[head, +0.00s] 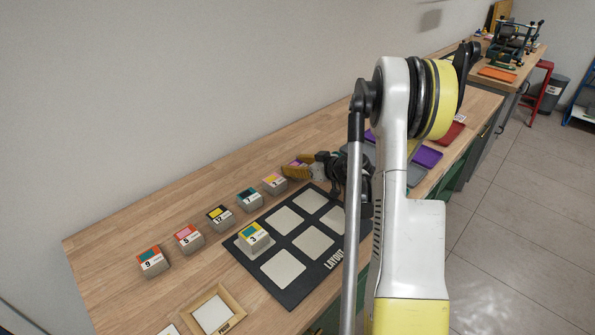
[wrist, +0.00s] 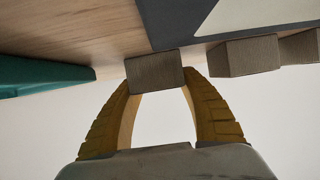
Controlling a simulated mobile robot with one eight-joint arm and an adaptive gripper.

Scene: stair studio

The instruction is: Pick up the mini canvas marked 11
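A small pink-topped mini canvas block (head: 297,163) stands at the far end of the row on the wooden table in the head view. Its number cannot be read. My gripper (head: 297,173) is at it, with yellow fingers partly covering it. In the wrist view, a brown block (wrist: 155,72) sits between the two fingertips of my gripper (wrist: 157,82), with no clear gap at either side. It seems to be the pink-topped one, seen from the side. It stays in line with the row, not visibly lifted.
Canvas blocks marked 9 (head: 151,262), 5 (head: 189,239) and 12 (head: 220,218), a teal one (head: 250,200) and a yellow one (head: 274,183) line the table. A block marked 3 (head: 254,238) sits on the dark layout mat (head: 262,278). A wooden frame (head: 233,299) lies in front.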

